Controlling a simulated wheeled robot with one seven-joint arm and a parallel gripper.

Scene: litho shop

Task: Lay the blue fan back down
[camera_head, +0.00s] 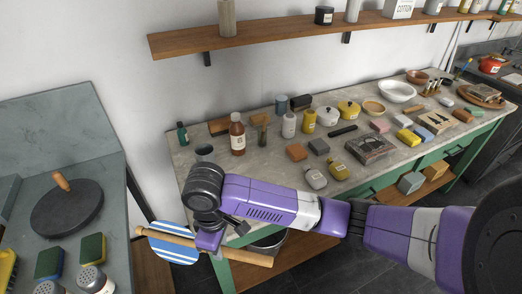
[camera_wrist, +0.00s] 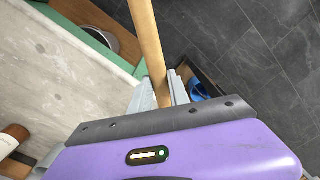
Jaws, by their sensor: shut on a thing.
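The blue fan (camera_head: 172,250) has blue and white stripes and a long wooden handle. It hangs in the air off the left front corner of the worktable, its striped part to the left and its handle pointing right. My gripper (camera_head: 216,250) is shut on the handle. In the wrist view, the handle (camera_wrist: 147,40) runs up from between the fingers of my gripper (camera_wrist: 161,92). A bit of blue (camera_wrist: 199,92) shows beside the fingers; most of the striped part is hidden there.
The worktable (camera_head: 190,157) carries bottles, jars, blocks and bowls; its near left corner is mostly bare. A grey counter (camera_head: 105,170) at left holds a round dark slab (camera_head: 68,208) and sponges (camera_head: 93,248). A lower wooden shelf (camera_head: 285,270) holds a metal pot (camera_head: 268,241). Dark floor tiles lie below.

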